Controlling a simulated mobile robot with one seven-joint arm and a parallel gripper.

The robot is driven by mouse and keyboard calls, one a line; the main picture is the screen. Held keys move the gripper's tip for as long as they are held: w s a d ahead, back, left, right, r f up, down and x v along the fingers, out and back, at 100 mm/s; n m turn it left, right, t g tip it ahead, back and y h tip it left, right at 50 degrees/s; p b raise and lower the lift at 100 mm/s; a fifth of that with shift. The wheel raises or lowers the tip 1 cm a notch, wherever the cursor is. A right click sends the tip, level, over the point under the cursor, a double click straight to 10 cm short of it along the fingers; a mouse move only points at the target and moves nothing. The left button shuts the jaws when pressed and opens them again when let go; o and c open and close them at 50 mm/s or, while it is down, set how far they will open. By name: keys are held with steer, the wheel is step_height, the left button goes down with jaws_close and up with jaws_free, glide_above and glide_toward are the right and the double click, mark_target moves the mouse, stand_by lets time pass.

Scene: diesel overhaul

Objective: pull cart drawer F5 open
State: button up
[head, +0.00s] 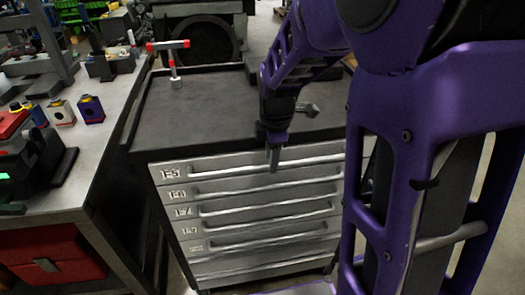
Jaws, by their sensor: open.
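Cart drawer F5 (220,164) is the top drawer of the grey cart, with its label at the left of its front. It looks shut, flush with the drawers below. Its long bar handle (225,174) runs across the front. My gripper (274,160) points down in front of the drawer front, with its fingertips at the handle's middle. It is open; I cannot tell whether the fingers straddle or touch the handle.
Several similar drawers (260,207) lie below. On the cart's black top (215,115) are a red-and-grey T-handled tool (173,62) and a small metal part (307,109). A workbench (105,150) with small parts and a red drawer stands close at the left.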

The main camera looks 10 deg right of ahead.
steer(key=shift+w+f, duration=0.1)
steer(key=shift+f, duration=0.5)
jaws_close()
stand_by(1.1)
